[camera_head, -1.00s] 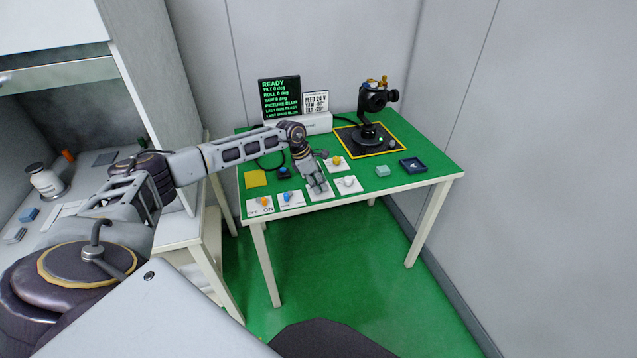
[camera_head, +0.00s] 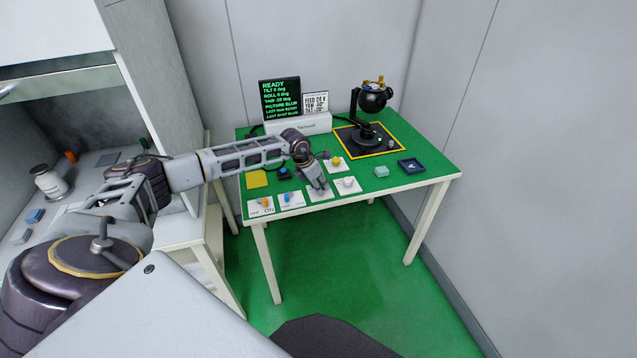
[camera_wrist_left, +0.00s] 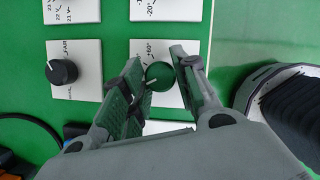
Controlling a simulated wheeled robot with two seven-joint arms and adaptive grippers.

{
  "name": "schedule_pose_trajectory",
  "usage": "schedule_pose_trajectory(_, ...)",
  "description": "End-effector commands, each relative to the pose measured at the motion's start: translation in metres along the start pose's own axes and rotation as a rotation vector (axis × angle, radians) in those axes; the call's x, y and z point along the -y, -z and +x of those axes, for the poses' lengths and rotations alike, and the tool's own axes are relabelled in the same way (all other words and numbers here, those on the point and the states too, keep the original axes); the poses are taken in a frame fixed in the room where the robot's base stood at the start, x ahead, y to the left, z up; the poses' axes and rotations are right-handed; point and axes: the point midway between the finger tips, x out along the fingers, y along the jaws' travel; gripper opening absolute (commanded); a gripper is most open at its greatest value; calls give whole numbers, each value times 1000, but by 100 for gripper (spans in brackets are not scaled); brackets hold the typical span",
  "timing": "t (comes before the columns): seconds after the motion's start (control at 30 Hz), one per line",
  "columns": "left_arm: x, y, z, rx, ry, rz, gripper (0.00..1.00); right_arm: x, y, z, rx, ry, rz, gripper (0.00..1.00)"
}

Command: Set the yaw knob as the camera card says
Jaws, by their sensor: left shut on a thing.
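The green yaw knob (camera_wrist_left: 159,77) sits on a white plate marked with degrees, with a pale pointer line on it. My left gripper (camera_wrist_left: 161,72) is shut on this knob, one finger on each side. In the head view my left gripper (camera_head: 321,189) reaches down to the front plates and hides the knob. The camera card (camera_head: 315,104) stands at the back; it lists feed, yaw and tilt, but its figures are too small to read surely. The black screen (camera_head: 280,98) reads READY, with a yaw of about -20 deg. The gimbal camera (camera_head: 372,100) stands behind right. My right gripper is not in view.
A black knob (camera_wrist_left: 62,71) is on a neighbouring plate.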

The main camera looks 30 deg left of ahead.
Motion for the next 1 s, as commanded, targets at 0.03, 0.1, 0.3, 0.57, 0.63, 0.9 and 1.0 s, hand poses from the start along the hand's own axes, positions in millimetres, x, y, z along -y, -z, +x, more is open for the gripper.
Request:
schedule_pose_trajectory(0.03, 1, -1, -1, 2, -10, -23, 6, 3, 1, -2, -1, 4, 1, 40)
schedule_pose_trajectory(0.1, 1, -1, -1, 2, -25, -60, 6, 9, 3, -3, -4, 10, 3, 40)
schedule_pose_trajectory(0.3, 1, -1, -1, 3, -70, -167, 6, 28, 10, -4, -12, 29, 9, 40)
schedule_pose_trajectory(0.57, 2, -1, 0, 2, -128, -306, 6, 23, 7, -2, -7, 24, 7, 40)
schedule_pose_trajectory(0.63, 2, -1, 0, 2, -142, -341, 6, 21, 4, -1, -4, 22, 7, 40)
schedule_pose_trajectory(0.9, 2, -2, 0, 3, -187, -449, 6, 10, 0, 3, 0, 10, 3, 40)
schedule_pose_trajectory(1.0, 2, -1, 0, 2, -197, -474, 6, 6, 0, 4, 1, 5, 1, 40)
